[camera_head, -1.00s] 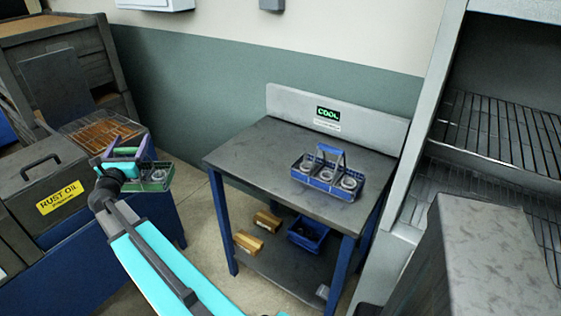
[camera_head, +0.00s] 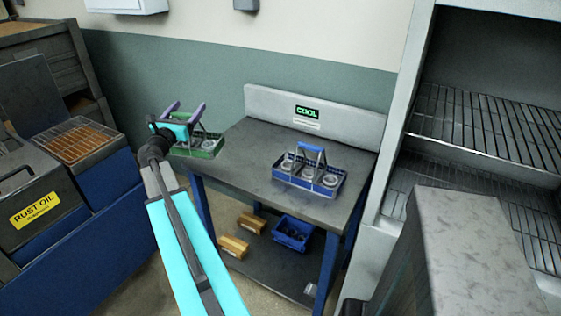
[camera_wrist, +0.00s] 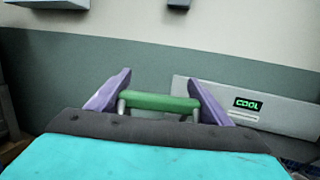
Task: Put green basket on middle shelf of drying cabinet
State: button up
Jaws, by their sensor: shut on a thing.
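The green basket (camera_head: 205,149) holds round metal rings and hangs in the air at the left edge of the workbench in the head view. My gripper (camera_head: 187,112), with purple fingers, is shut on its handle. The wrist view shows the green handle (camera_wrist: 160,102) between the purple fingers; the basket's body is hidden there. The drying cabinet (camera_head: 400,130) stands at the right with wire shelves. An upper wire shelf (camera_head: 470,130) and a lower one (camera_head: 530,225) show, both bare where visible. My gripper is well to the left of the cabinet.
A blue basket (camera_head: 308,178) with rings stands on the workbench (camera_head: 262,150) under a COOL sign (camera_head: 309,111). A grey box-like block (camera_head: 480,250) stands in front of the cabinet's lower part. The rust oil tank (camera_head: 35,205) is at the left.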

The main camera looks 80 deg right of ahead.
jog(key=s+d+r+m+g, duration=0.1)
jog(key=s+d+g, duration=0.2)
jog(key=s, duration=0.7)
jog(key=s+d+r+m+g, duration=0.2)
jog(key=s+d, duration=0.5)
jog(key=s, duration=0.4)
jog(key=shift+s+d+r+g+y, duration=0.15)
jog(key=shift+d+g+y, duration=0.15)
jog(key=shift+g, duration=0.1)
notch_tip(320, 180, down, 6)
jog(key=shift+f, duration=0.25)
jog(key=shift+f+p, duration=0.3)
jog(key=shift+f, duration=1.6)
jog(key=o, duration=1.9)
jog(key=shift+a, duration=0.15)
